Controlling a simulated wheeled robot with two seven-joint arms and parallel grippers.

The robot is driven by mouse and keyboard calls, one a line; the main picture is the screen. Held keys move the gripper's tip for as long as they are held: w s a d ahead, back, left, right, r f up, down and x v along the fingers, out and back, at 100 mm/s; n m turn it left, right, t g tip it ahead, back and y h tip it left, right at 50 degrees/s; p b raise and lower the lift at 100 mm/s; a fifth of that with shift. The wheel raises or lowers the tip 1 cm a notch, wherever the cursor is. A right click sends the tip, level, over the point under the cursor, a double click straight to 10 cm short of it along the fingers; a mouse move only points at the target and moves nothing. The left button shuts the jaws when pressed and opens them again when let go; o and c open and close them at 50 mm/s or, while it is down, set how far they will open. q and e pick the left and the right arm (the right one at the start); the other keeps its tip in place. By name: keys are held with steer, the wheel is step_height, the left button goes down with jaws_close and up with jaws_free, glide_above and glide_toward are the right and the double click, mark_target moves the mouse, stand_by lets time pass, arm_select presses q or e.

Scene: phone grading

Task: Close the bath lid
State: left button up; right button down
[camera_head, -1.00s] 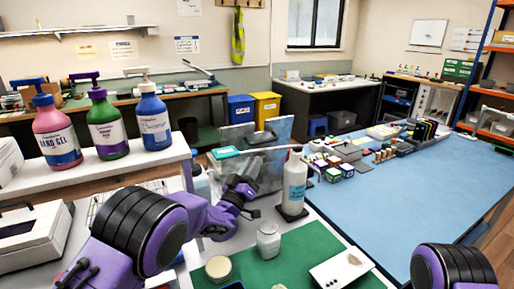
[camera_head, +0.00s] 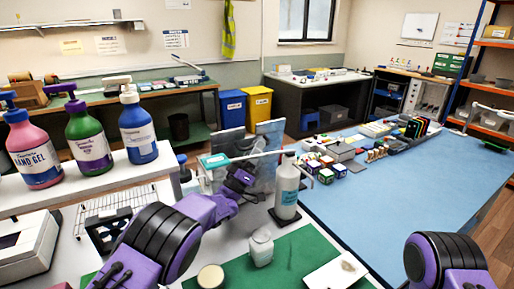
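An upright grey, shiny panel (camera_head: 270,136) stands behind my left gripper and looks like the raised bath lid, though I cannot be sure. The bath under it is mostly hidden by my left arm and gripper. My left gripper (camera_head: 240,180) is at the front of this panel area, left of the white bottle. It is small and dark, so its finger opening and any contact with the panel cannot be made out. Only a purple and black part of my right arm shows at the bottom right; its gripper is out of view.
A white pump bottle (camera_head: 287,188) stands close right of my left gripper. A small jar (camera_head: 261,248) and a round tin (camera_head: 210,277) stand in front, by a green mat (camera_head: 300,252). Three pump bottles stand on a left shelf (camera_head: 90,184). The blue mat (camera_head: 400,200) has free room.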

mark_target(245, 141)
arm_select(q)
steer(key=shift+d, duration=0.1)
jaws_close()
steer(key=w+a+n+y, duration=0.1)
steer(key=n+y, duration=0.1)
steer(key=w+a+r+n+y, duration=0.1)
steer(key=w+n+y, duration=0.1)
steer(key=n, duration=0.1)
steer(key=w+a+n+t+y, duration=0.1)
steer(key=n+y, duration=0.1)
steer(key=shift+w+a+r+p, duration=0.2)
steer(key=shift+w+p, duration=0.1)
steer(key=shift+p, duration=0.1)
steer(key=shift+w+r, duration=0.15)
steer(key=shift+w, duration=0.05)
steer(key=shift+r, duration=0.15)
jaws_free()
steer(key=shift+d, duration=0.1)
